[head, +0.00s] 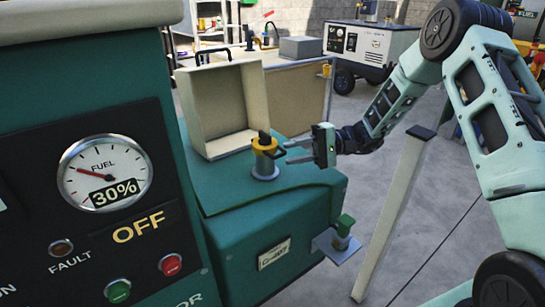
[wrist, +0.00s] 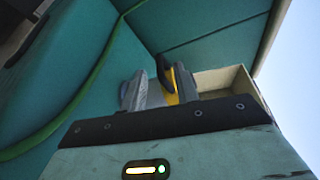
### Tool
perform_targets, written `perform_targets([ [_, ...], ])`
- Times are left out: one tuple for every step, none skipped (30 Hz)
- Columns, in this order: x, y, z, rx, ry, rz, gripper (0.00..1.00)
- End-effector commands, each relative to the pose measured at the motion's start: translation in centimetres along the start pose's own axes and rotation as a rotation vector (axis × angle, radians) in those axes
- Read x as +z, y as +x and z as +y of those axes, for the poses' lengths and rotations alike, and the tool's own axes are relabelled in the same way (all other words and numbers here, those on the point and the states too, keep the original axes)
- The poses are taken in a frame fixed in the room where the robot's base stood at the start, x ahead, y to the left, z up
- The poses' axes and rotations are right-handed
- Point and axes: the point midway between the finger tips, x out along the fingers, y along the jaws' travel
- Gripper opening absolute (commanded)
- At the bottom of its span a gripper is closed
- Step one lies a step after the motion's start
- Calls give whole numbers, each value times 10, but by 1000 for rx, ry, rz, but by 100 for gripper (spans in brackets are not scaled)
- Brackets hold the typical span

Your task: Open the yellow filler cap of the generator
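The yellow filler cap (head: 266,145), with a black lever on top, sits on a short grey neck (head: 265,170) on the generator's green tank top. My gripper (head: 285,151) comes from the right at cap height, with its two fingers apart and empty. Its tips are at the cap's right side; I cannot tell whether they touch it. In the wrist view, the yellow and black cap (wrist: 171,84) shows beyond the fingers, partly hidden by the right one. The generator's panel (head: 120,200) has a fuel gauge reading 30% and the word OFF.
An open beige box-shaped cover (head: 222,112) stands behind the cap. A green knob (head: 344,226) sits on a small bracket at the tank's front right. A pale post (head: 395,210) stands right of the generator. A workbench (head: 297,95) and a white wheeled unit (head: 370,48) are farther back.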

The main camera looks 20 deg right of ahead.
Motion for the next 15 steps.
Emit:
perform_targets([
  [1, 12, -1, 2, 1, -4, 31],
  [1, 17, 0, 2, 1, -3, 31],
  [1, 25, -1, 2, 1, -3, 31],
  [1, 30, -1, 2, 1, -3, 31],
  [1, 35, 0, 2, 1, -4, 31],
  [1, 40, 0, 2, 1, -2, 31],
  [1, 44, 0, 2, 1, -2, 31],
  [0, 48, 0, 3, 1, -2, 31],
  [0, 52, 0, 3, 1, -2, 31],
  [0, 54, 0, 2, 1, -1, 31],
  [0, 56, 0, 2, 1, 0, 31],
  [0, 58, 0, 2, 1, 0, 31],
  [0, 60, 0, 2, 1, 0, 31],
  [0, 61, 0, 2, 1, 0, 31],
  [0, 62, 0, 2, 1, 0, 31],
])
